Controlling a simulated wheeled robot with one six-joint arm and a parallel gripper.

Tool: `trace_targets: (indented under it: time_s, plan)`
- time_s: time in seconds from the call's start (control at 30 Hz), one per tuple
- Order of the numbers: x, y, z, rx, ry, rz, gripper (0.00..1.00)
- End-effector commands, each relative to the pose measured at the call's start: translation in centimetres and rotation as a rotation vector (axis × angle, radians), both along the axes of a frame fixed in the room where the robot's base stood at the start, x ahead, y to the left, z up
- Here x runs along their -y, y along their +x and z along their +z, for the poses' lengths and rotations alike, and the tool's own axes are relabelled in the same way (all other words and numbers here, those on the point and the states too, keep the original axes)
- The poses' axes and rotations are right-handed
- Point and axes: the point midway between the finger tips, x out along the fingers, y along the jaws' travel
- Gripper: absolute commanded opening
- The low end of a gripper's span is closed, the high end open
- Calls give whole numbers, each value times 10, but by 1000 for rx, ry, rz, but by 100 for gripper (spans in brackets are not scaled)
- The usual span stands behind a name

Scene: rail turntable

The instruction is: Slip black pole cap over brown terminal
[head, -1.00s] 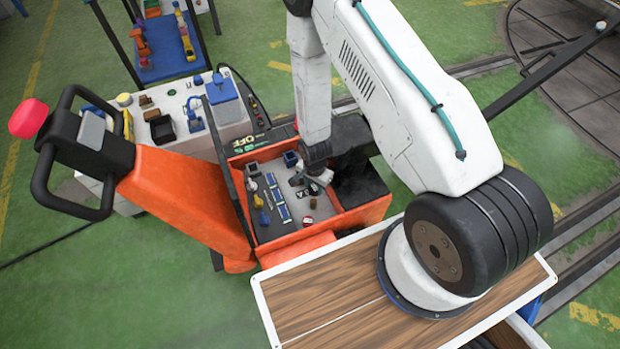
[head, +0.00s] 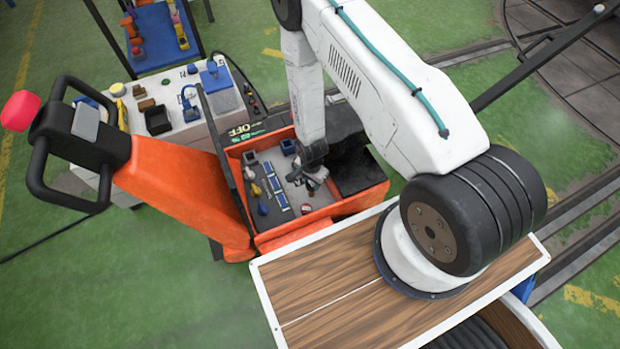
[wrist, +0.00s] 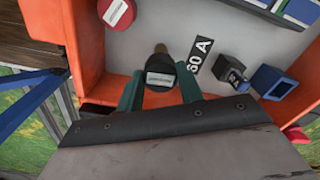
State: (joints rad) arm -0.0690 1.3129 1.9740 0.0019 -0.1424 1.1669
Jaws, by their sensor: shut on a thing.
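The black pole cap (wrist: 160,74), with a pale label on top, sits between the two green fingers of my gripper (wrist: 159,84). My gripper is shut on it. The brown terminal (wrist: 160,48) shows just past the cap's far edge in the wrist view. The cap overlaps it from above and hides most of it. I cannot tell whether the cap touches it or is around it.
A red cap (wrist: 115,12) stands near the terminal. A 60 A label (wrist: 199,56), a small black block (wrist: 230,68) and a blue open box (wrist: 273,82) lie to the right. The orange wall (wrist: 105,82) is close to my gripper.

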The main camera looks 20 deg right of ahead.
Motion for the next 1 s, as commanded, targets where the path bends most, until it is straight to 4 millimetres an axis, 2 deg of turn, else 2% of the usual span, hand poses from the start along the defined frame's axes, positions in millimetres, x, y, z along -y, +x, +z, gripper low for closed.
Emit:
trace_targets:
  time_s: [0.27,0.4,1.0]
  plan:
    - [4,4,-24,8,0,-11,18]
    - [1,3,-32,7,0,-6,15]
    - [-2,2,-38,4,0,2,15]
